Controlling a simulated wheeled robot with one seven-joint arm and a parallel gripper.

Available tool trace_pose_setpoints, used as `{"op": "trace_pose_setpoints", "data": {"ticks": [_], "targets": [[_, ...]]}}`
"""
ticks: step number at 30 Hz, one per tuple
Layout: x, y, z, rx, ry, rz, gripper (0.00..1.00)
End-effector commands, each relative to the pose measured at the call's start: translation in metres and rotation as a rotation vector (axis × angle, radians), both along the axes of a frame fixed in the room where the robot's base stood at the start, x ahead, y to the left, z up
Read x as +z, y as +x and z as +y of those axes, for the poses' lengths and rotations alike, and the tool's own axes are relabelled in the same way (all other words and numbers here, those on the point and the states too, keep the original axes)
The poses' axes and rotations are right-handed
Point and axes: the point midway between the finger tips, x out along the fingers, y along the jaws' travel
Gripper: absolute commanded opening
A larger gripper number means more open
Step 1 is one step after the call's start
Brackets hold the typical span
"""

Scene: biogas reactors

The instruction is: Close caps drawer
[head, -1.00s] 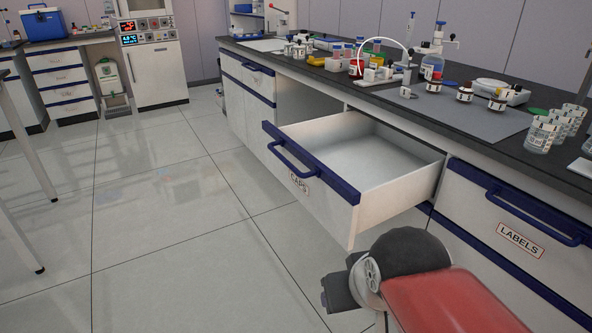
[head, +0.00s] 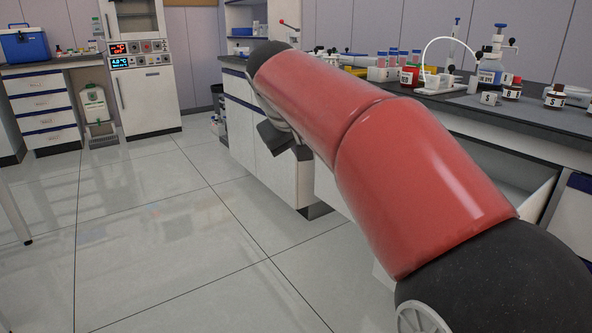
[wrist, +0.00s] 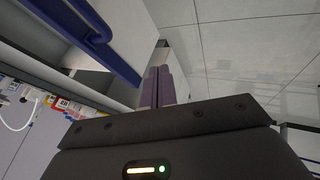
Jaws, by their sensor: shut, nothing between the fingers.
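The caps drawer stands open; part of its pale interior (head: 515,178) shows at the right of the head view behind my red arm. My arm hides its front, label and handle there. In the wrist view, a white drawer front with a blue band (wrist: 112,58) and blue handle (wrist: 98,22) is at upper left, likely the caps drawer. My gripper (wrist: 158,72) is shut and empty, with its fingers just to the right of the blue band. I cannot tell whether they touch it.
A white cabinet (head: 290,178) stands beyond my arm. The tiled floor (head: 160,235) at left is clear. A drawer unit (head: 45,105) and an appliance (head: 143,90) stand at the back.

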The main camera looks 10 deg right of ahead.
Motion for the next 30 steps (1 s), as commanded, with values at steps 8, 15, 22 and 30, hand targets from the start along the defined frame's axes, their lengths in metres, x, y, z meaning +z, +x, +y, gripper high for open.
{"op": "trace_pose_setpoints", "data": {"ticks": [8, 15, 22, 30], "targets": [[-0.028, 0.019, -0.012, -0.003, -0.003, 0.002, 0.00], [-0.071, 0.046, -0.028, -0.001, -0.003, 0.002, 0.00], [-0.079, 0.061, -0.055, -0.005, -0.002, -0.001, 0.00], [-0.079, 0.066, -0.069, 0.000, -0.003, -0.002, 0.00]]}}
